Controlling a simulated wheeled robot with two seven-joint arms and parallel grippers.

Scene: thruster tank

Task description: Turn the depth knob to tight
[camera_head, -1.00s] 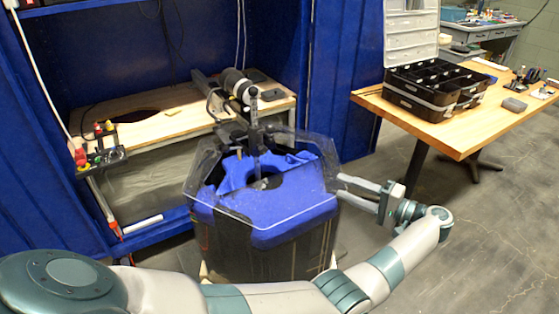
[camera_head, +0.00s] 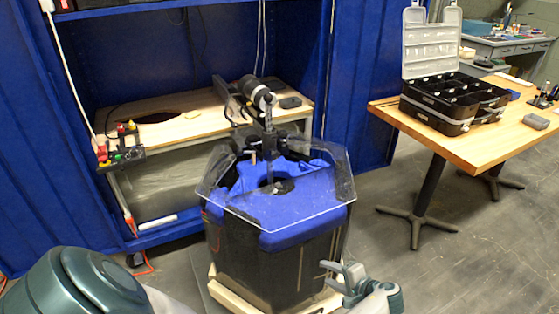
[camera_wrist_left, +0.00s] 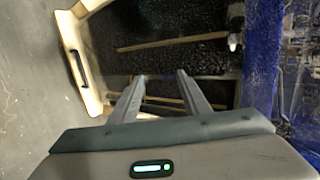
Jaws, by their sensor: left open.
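The tank (camera_head: 275,265) is black with a blue top (camera_head: 300,215) and a clear hexagonal cover. An upright post (camera_head: 268,130) with black clamps (camera_head: 285,143) stands at the rear of the cover. I cannot make out which part is the depth knob. My left gripper (camera_head: 325,275) is low at the tank's front right, below the blue top, open and empty. In the left wrist view its two fingers (camera_wrist_left: 162,85) are apart, in front of the dark tank side (camera_wrist_left: 165,55); contact cannot be told. My right gripper is not in view.
A wooden bench (camera_head: 190,125) in the blue enclosure stands behind the tank, with a tool rack (camera_head: 122,150) at its left. A wooden table (camera_head: 440,140) at right carries an open black case (camera_head: 450,105). Grey floor is free between tank and table.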

